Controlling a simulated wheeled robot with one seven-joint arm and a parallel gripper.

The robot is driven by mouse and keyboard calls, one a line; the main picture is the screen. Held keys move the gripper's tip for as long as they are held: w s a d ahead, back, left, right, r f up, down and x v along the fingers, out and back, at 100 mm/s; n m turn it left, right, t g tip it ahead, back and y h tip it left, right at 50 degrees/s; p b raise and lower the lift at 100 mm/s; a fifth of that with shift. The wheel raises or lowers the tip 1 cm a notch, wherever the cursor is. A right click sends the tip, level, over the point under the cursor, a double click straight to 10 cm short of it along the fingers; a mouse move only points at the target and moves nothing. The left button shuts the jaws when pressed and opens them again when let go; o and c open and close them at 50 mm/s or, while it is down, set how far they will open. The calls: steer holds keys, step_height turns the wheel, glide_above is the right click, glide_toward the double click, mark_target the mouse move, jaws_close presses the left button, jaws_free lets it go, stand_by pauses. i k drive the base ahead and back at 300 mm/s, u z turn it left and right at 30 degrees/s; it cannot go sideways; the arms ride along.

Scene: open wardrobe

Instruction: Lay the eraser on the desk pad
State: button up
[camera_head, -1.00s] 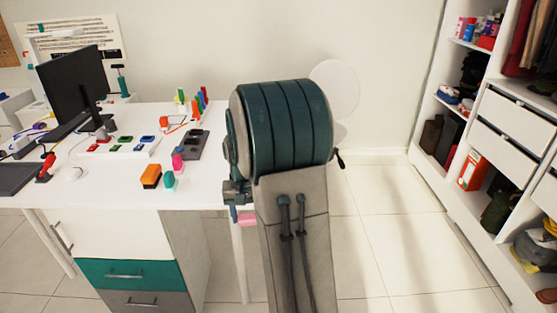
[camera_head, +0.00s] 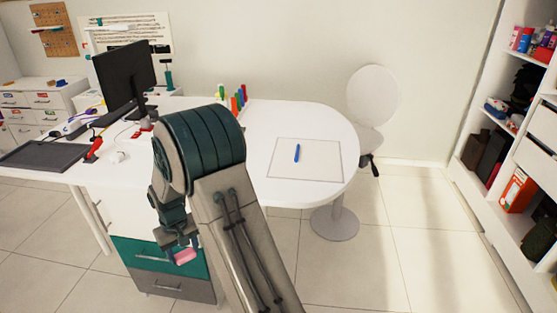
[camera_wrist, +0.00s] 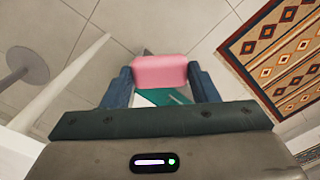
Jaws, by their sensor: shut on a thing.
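The pink eraser (camera_wrist: 160,72) is held between the two blue fingers of my gripper (camera_wrist: 162,84) in the wrist view. In the head view the eraser (camera_head: 184,257) shows at the end of my gripper (camera_head: 178,243), in front of the desk's drawers and below the desk top. The desk pad (camera_head: 318,160) is a pale rectangle with a thin outline on the rounded right end of the white desk. A blue pen-like item (camera_head: 297,153) lies on the pad, left of its middle. The gripper is apart from the pad, to its left and lower.
A monitor (camera_head: 124,72) and a dark tray (camera_head: 42,156) are on the desk's left part. Several coloured markers (camera_head: 236,98) stand at the back. My arm hides the desk's middle. A white chair (camera_head: 374,96) stands behind the right end. A patterned rug (camera_wrist: 280,55) shows in the wrist view.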

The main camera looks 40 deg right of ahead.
mark_target(319, 166)
steer(key=u, duration=1.65)
steer(key=k, duration=1.2)
steer(key=z, duration=1.45)
